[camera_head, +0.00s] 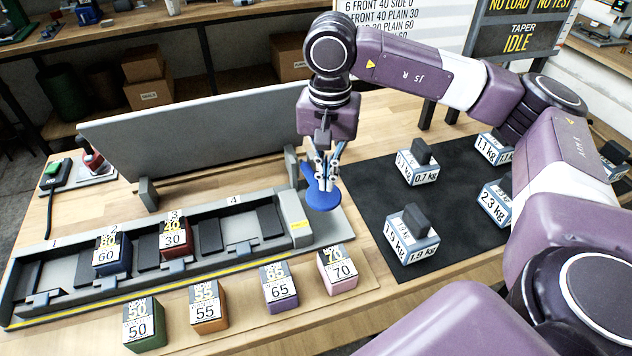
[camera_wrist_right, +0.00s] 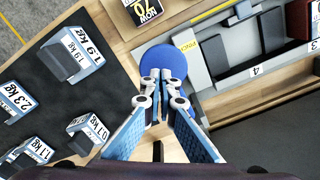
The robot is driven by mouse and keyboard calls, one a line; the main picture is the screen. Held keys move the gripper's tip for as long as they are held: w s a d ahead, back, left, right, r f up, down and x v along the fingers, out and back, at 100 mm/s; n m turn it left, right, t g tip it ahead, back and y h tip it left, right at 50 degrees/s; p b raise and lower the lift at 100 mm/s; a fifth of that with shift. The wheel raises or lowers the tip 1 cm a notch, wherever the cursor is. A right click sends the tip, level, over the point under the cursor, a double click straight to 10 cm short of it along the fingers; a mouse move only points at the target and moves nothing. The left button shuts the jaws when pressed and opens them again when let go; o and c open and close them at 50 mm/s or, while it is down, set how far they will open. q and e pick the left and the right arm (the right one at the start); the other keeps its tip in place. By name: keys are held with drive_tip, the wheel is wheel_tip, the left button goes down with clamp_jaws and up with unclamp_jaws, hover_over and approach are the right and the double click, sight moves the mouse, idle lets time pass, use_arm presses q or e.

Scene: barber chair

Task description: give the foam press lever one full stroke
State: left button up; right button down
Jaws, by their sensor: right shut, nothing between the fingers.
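The long grey press (camera_head: 235,230) lies on the wooden bench, with numbered bays 1 to 4 and a tall grey panel (camera_head: 200,115) behind it. At its right end is a round blue pad (camera_head: 322,198), which I take for the lever's end; it also shows in the wrist view (camera_wrist_right: 165,58). My right gripper (camera_head: 325,182) points down over the blue pad, shut and empty. In the wrist view its fingertips (camera_wrist_right: 158,78) overlap the pad's near edge. I cannot tell whether they touch it. The gripper hides part of the lever. My left gripper is not in view.
Blocks 60 (camera_head: 112,252) and 30 (camera_head: 176,236) sit in bays 2 and 3. Blocks 50 (camera_head: 144,325), 55 (camera_head: 208,308), 65 (camera_head: 279,288) and 70 (camera_head: 337,269) stand in front. Several weights lie on the black mat (camera_head: 365,195) to the right. The sign (camera_head: 518,45) reads IDLE.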

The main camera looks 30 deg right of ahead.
sight(326, 193)
drive_tip(key=shift+f, duration=0.2)
idle(0.5)
drive_tip(key=shift+f+b, duration=0.7)
drive_tip(key=shift+b, duration=0.1)
drive_tip(key=shift+s+f+b, duration=0.1)
drive_tip(key=shift+f+b, duration=1.5)
drive_tip(key=shift+f, duration=0.15)
drive_tip(key=shift+r, duration=0.15)
drive_tip(key=shift+r+p, duration=1)
drive_tip(key=shift+r, duration=0.35)
wheel_tip(326, 193, up, 8)
drive_tip(key=p, duration=0.4)
